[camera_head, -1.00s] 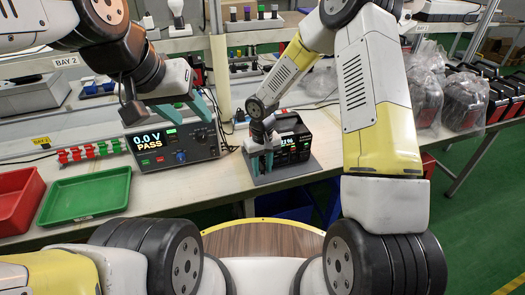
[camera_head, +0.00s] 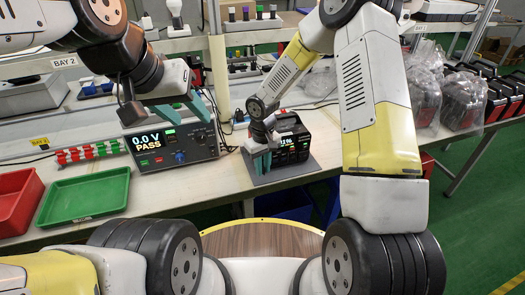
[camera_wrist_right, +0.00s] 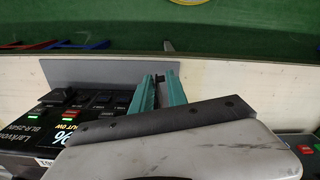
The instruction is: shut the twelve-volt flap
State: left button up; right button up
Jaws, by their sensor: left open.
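The black power station (camera_head: 292,138) stands on a grey mat (camera_head: 290,175) on the bench, its lit display partly covered by my right gripper. My right gripper (camera_head: 262,164) points down at its left front end. In the right wrist view its two teal fingers (camera_wrist_right: 160,82) lie close together with a narrow gap, beside the station's front panel (camera_wrist_right: 85,105). A small dark piece shows between the fingertips; I cannot tell whether it is the twelve-volt flap or whether it is held. The flap is not clearly visible. My left gripper (camera_head: 192,108) is open and empty above the tester.
The tester (camera_head: 172,146) reads 0.0 V PASS and stands left of the station. A green tray (camera_head: 85,195) and a red tray (camera_head: 15,200) lie at the left. Bagged black units (camera_head: 465,100) stand at the right. The bench's front edge is close to the station.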

jog(key=shift+o, duration=0.8)
notch_tip(320, 180, up, 8)
jog(key=shift+f, duration=0.1)
pick_arm(q)
jog(key=shift+c, duration=0.5)
